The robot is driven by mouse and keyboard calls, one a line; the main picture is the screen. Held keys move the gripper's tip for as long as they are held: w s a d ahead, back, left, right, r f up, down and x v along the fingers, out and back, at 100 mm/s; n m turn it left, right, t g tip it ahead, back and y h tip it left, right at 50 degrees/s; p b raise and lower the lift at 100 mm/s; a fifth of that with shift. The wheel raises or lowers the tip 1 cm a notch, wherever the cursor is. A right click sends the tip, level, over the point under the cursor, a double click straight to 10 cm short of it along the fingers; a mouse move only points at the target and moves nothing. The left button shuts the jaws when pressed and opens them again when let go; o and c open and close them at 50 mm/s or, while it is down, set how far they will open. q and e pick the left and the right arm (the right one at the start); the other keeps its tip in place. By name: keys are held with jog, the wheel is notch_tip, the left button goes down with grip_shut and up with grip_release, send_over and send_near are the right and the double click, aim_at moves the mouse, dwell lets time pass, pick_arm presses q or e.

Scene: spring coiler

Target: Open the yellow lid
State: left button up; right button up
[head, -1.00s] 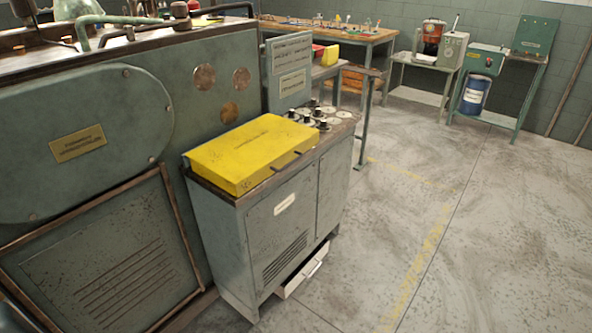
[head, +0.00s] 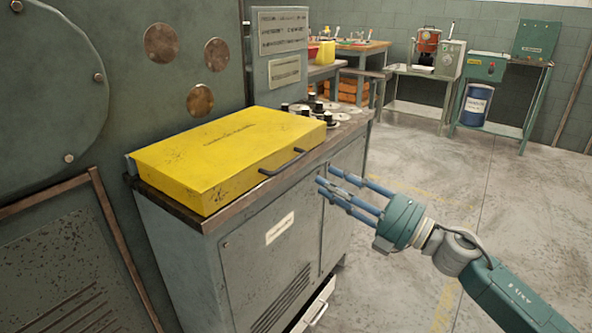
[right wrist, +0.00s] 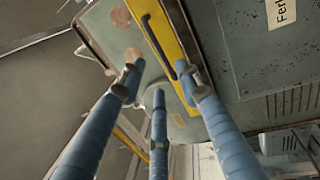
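The yellow lid (head: 232,152) is a flat, scuffed box-like cover lying shut on top of the grey cabinet (head: 270,240). Its dark handle (head: 283,163) is on the front side facing the floor area. In the right wrist view the lid (right wrist: 172,48) is a yellow strip, with the handle (right wrist: 182,68) near the fingertips. My right gripper (head: 328,183) is open and empty, its blue fingers spread and pointing left, in front of the cabinet and just right of and below the handle. I cannot see contact. My left gripper is not in view.
Black knobs (head: 316,104) stand on the cabinet top behind the lid. A drawer (head: 318,305) sticks out low at the cabinet's front. The large green machine (head: 190,60) stands close behind the lid. The floor (head: 420,200) to the right is clear.

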aim_at(292, 163)
jog(key=x, duration=1)
jog(key=shift+d, duration=0.1)
grip_shut()
